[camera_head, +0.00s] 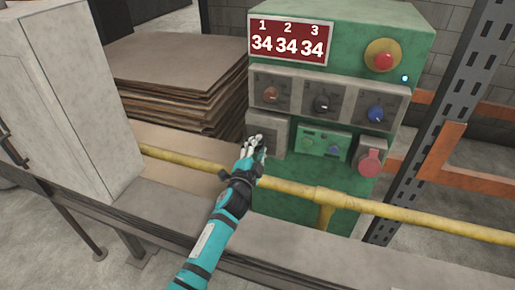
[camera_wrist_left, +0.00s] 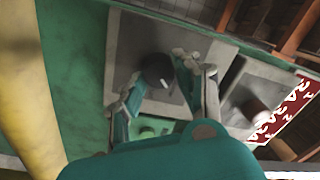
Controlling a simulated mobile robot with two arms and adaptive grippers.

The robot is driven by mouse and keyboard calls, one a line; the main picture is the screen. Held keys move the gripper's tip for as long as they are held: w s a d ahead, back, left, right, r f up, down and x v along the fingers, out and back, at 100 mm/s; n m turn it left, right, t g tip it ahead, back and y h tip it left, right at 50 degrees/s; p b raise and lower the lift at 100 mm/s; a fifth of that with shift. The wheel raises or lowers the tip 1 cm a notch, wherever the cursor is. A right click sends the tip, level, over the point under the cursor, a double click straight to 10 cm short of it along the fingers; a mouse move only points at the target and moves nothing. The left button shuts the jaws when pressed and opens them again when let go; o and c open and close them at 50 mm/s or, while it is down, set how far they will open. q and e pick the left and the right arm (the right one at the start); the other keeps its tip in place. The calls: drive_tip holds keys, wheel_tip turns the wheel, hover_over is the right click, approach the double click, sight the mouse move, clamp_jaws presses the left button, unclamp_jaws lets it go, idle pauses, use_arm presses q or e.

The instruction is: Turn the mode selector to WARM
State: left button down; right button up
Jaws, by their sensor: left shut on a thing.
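The green control box (camera_head: 385,28) stands behind the yellow rail. A dark selector knob (camera_wrist_left: 157,70) on a grey plate (camera_wrist_left: 118,62) sits between my left gripper's fingertips in the left wrist view. In the head view this lower left plate (camera_head: 281,140) is partly covered by my left gripper (camera_head: 256,146), and its knob is hidden. My left gripper is shut on the knob; its fingers also show in the left wrist view (camera_wrist_left: 165,72). No mode labels such as WARM can be read. My right gripper is out of view.
Above are a red knob (camera_head: 270,94), a black knob (camera_head: 321,103) and a blue knob (camera_head: 375,113). A red display (camera_head: 290,38) reads 34 three times. A yellow rail (camera_head: 400,212) crosses in front. A red stop button (camera_head: 383,60) is at upper right.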

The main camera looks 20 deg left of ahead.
use_arm(q)
drive_tip(key=shift+f, duration=0.1)
idle(0.3)
drive_tip(key=c, duration=0.9)
unclamp_jaws()
drive_tip(key=s, duration=1.2)
drive_tip(key=shift+f, duration=0.15)
